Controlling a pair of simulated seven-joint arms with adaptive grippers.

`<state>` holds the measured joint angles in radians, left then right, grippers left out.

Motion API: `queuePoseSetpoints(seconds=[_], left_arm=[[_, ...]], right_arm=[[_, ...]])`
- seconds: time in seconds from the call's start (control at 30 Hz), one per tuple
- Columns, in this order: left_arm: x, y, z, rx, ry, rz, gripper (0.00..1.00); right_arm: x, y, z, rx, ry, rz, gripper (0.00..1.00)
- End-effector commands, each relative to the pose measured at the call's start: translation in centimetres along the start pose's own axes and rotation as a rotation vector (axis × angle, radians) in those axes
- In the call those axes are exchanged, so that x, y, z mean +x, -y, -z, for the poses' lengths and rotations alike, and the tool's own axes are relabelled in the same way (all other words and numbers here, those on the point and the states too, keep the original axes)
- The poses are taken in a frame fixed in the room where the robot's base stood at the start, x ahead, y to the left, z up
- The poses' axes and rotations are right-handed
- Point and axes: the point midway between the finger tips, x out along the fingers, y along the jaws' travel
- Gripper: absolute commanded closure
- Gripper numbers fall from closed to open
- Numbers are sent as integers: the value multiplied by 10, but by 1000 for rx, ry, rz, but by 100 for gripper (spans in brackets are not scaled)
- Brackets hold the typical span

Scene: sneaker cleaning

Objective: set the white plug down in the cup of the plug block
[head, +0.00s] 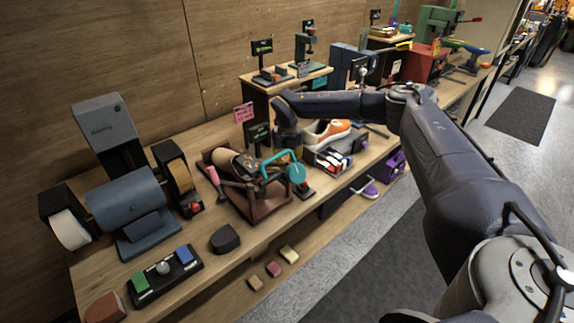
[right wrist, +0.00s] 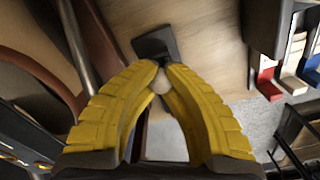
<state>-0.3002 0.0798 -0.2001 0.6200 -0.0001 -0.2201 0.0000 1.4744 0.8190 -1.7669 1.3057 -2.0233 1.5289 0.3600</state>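The white plug (right wrist: 161,84) is a pale rounded piece in the right wrist view. It sits between the yellow fingertips of my right gripper (right wrist: 161,70), which look closed on it. A small dark block (right wrist: 157,42), which looks like the plug block, lies on the wooden bench just beyond the fingertips. Its cup is not visible, and I cannot tell whether the plug touches it. In the head view, my right gripper (head: 288,142) points down behind the teal handle, with its fingertips hidden. My left gripper is in neither view.
A brown rack (head: 262,208) with a roller and a teal round tool (head: 297,173) stand close to my right gripper. An orange and white sneaker (head: 327,132) and a holder with red, white and blue pieces (right wrist: 290,65) are to the right.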

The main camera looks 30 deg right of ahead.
Motion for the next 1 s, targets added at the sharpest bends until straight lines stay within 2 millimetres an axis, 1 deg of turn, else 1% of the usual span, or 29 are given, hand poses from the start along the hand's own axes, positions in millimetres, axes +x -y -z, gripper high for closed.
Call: queuePoseSetpoints(seconds=[0.43, 1.0], left_arm=[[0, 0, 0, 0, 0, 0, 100], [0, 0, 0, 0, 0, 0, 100]], right_arm=[[2, 0, 0, 0, 0, 0, 100], [13, 0, 0, 0, 0, 0, 100]])
